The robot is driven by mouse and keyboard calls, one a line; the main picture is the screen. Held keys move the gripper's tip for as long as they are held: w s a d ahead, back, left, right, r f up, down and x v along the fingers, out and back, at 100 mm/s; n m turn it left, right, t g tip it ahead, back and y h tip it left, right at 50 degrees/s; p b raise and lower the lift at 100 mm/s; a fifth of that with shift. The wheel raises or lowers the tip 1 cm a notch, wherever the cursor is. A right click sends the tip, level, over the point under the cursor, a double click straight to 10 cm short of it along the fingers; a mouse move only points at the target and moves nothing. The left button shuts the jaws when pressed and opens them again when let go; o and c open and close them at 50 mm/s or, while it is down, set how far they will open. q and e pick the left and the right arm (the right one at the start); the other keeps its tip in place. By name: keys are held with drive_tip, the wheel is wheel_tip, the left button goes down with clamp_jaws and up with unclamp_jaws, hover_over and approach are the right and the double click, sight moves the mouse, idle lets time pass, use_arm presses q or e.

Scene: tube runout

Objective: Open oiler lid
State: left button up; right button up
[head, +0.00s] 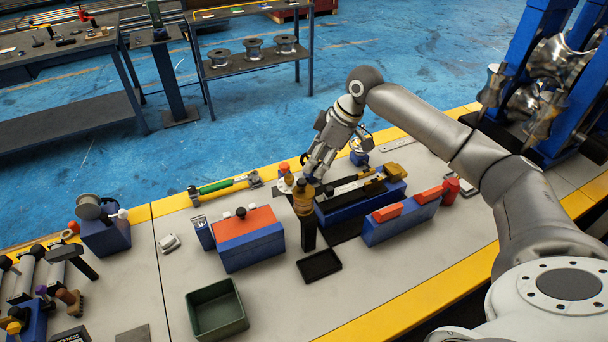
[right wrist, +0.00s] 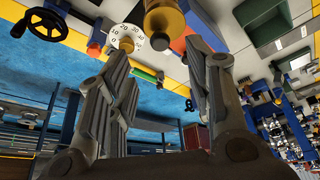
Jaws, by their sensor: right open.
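The oiler, an amber cup with a dark knob on top (head: 303,197), stands on a dark upright post near the middle of the bench in the head view. In the right wrist view its amber body (right wrist: 166,20) and dark round knob show at the top edge, partly cut off. My right gripper (head: 313,174) is just behind and above the oiler in the head view. In the right wrist view my right gripper (right wrist: 160,62) has its fingers spread with nothing between them. I cannot tell whether it touches the oiler. The lid looks closed, though it is small. My left gripper is not in view.
A white numbered dial (right wrist: 124,38) sits close beside the oiler. A blue box with an orange top (head: 250,232) stands left of the post, and a blue block with red pieces (head: 400,220) to the right. A black tray (head: 319,265) and a green bin (head: 217,310) lie in front.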

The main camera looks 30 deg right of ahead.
sight(303, 181)
drive_tip(key=p+x, duration=0.1)
drive_tip(key=x, duration=0.7)
drive_tip(key=shift+a, duration=0.1)
drive_tip(key=c, duration=1)
